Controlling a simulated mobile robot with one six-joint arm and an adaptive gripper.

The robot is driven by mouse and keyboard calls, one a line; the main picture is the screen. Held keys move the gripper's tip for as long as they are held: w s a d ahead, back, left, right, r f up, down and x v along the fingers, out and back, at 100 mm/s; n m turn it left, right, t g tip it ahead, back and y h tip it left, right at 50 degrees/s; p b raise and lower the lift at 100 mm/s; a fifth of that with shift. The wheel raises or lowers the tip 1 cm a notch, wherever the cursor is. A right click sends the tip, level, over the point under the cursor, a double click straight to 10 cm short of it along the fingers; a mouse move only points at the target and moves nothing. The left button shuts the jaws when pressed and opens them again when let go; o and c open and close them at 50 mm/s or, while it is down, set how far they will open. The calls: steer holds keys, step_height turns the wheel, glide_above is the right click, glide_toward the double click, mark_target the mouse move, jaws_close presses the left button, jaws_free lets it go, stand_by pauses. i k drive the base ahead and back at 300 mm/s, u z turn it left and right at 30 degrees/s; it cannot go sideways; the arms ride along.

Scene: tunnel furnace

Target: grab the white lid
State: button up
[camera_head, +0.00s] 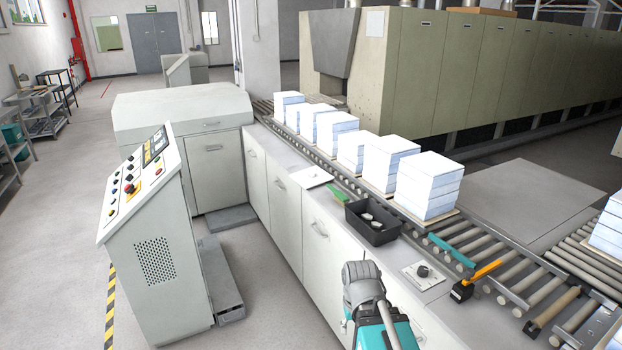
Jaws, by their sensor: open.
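A flat white square piece (312,176) lies on the light counter, left of the conveyor and behind a black bin. It may be the white lid; it is too small to be sure. A second pale flat plate (424,275) with a dark round knob on it lies nearer, on the right of the counter. A grey and teal part of my arm rises at the bottom middle, in front of the counter, apart from both pieces. I cannot make out my gripper's fingers on it. Nothing held is visible.
The black bin (373,229) holds small white pieces; a green-handled tool (338,194) lies beside it. Stacks of white blocks (428,184) line the roller conveyor (480,247). A control console (150,245) is at left.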

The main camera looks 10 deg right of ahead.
mark_target(311, 177)
steer(key=u, duration=0.05)
steer(key=i, duration=1)
steer(key=z, duration=0.05)
